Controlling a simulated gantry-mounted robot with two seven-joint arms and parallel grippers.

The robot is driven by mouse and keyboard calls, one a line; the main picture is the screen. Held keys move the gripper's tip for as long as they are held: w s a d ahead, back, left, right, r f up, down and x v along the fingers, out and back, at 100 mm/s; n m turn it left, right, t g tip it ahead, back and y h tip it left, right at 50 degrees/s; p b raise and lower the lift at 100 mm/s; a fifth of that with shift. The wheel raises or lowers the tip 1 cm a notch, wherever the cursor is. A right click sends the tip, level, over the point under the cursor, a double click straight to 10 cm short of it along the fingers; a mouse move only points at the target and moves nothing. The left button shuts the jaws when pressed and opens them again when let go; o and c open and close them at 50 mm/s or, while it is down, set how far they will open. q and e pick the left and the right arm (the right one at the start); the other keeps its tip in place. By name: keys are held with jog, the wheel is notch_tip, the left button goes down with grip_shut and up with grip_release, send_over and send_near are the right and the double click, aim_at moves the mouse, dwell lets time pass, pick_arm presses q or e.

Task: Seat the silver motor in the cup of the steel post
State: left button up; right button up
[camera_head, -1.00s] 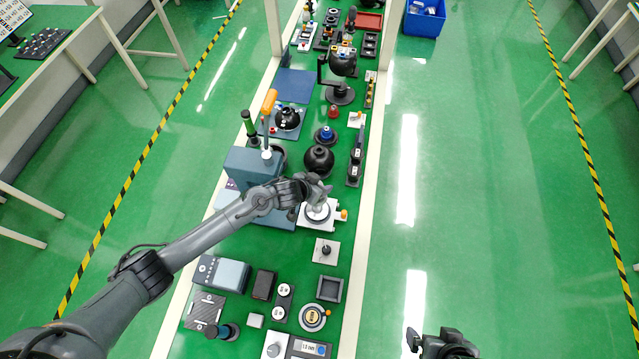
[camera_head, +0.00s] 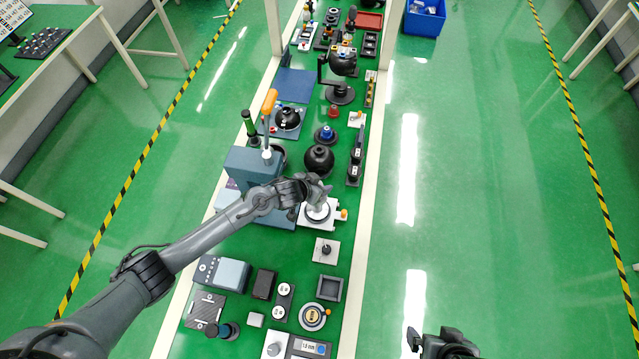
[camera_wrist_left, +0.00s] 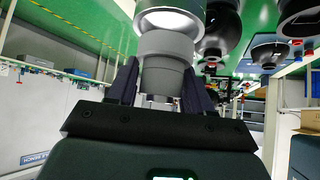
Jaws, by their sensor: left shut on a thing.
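The silver motor (camera_wrist_left: 165,78) is a grey cylinder with a wider collar in the left wrist view. It stands between the two dark fingers of my left gripper (camera_wrist_left: 160,85), which is shut on it. The shiny steel cup of the post (camera_wrist_left: 170,18) is right against the motor's collar at the top of that view; I cannot tell how deep the motor sits. My right gripper (camera_head: 435,343) is at the bottom edge, partly cut off.
A black round vessel (camera_head: 319,158) stands just beyond my left gripper. A blue-grey box-shaped stand (camera_head: 250,165) is to its left. A small plate with a black knob (camera_head: 326,250) lies nearer. Green floor is free right of the bench.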

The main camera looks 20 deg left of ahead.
pick_arm(q)
jog(key=shift+f+b, duration=0.75)
jog(key=shift+f, duration=0.3)
jog(key=o, duration=1.2)
jog(key=shift+o, duration=0.2)
jog(key=shift+s+a+r, duration=0.15)
jog(key=shift+s+r, duration=0.25)
jog(key=v, duration=0.9)
jog(key=shift+s+r+p, duration=0.2)
jog(key=shift+s+p, duration=0.05)
jog(key=shift+p, duration=0.1)
